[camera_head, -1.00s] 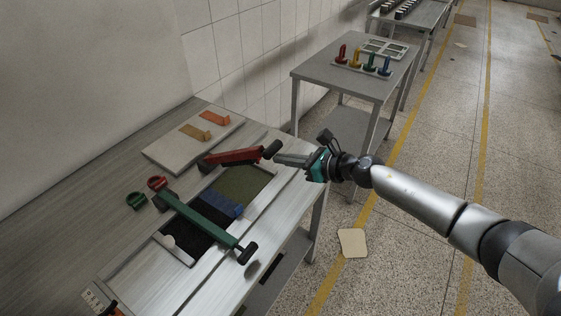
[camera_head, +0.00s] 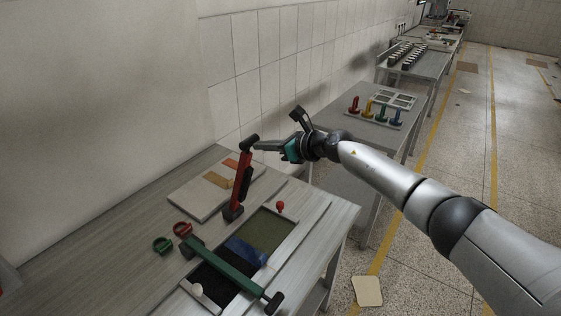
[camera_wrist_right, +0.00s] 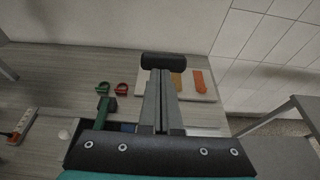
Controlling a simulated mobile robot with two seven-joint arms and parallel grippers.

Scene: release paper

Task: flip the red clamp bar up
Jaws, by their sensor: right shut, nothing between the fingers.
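The red clamp bar (camera_head: 243,176) stands nearly upright from its dark hinge block on the table, tilted slightly right, in the head view. Its black crossways handle (camera_head: 250,142) is at the top. My right gripper (camera_head: 258,146) is shut and empty, its fingertips right beside the handle. In the right wrist view the closed fingers (camera_wrist_right: 159,90) point at the black handle (camera_wrist_right: 164,60); whether they touch it I cannot tell. The green clamp bar (camera_head: 233,270) lies down across the recessed bed. My left gripper is not in view.
The recess holds an olive panel (camera_head: 262,230) and a blue piece (camera_head: 246,251). A red knob (camera_head: 280,206) and a white knob (camera_head: 197,290) stand at its edges. A board (camera_head: 190,201) with orange strips lies behind. Red and green rings (camera_head: 162,245) lie left. A second table (camera_head: 345,125) stands beyond.

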